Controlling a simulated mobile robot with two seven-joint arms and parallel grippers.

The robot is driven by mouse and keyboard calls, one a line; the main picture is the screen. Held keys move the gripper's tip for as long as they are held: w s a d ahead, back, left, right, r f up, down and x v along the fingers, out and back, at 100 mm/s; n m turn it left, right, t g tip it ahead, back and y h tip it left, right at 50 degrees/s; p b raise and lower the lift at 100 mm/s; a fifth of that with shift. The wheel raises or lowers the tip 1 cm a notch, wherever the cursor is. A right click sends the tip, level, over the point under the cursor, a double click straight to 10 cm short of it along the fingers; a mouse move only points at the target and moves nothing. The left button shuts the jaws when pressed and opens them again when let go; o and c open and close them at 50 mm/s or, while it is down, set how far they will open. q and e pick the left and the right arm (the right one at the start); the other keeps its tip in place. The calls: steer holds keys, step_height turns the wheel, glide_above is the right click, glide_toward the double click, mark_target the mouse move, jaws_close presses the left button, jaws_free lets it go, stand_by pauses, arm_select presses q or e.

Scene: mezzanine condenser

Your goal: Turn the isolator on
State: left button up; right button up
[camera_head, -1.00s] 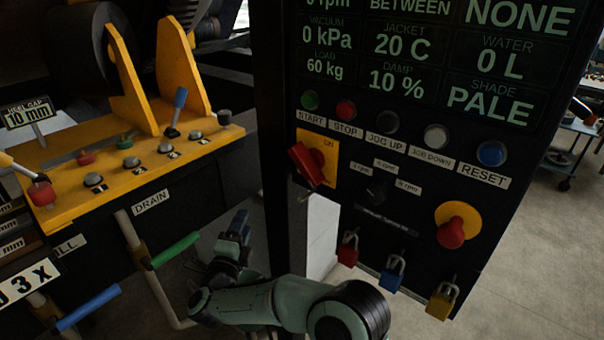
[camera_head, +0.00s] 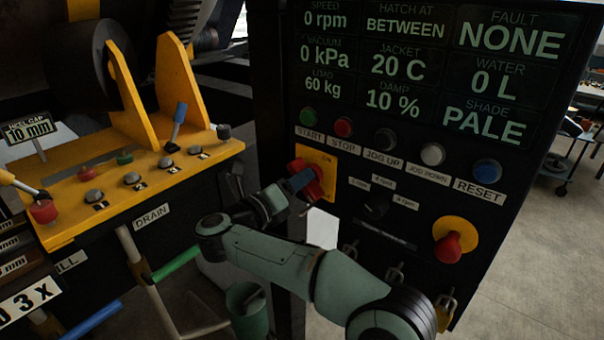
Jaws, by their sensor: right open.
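The isolator is a red rotary handle (camera_head: 318,181) on a yellow plate (camera_head: 328,163) marked ON at its top, at the left edge of the black control panel. The handle looks slanted, its upper end leaning left of the ON mark. My left gripper is out of view.
A red stop knob (camera_head: 450,247) on a yellow disc sits lower right of the isolator. Above are round buttons, such as the green start button (camera_head: 307,117), and a display (camera_head: 420,70) reading fault NONE. Yellow machinery (camera_head: 150,207) stands left.

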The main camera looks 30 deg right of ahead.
steer(key=shift+x, duration=1.15)
jaws_close()
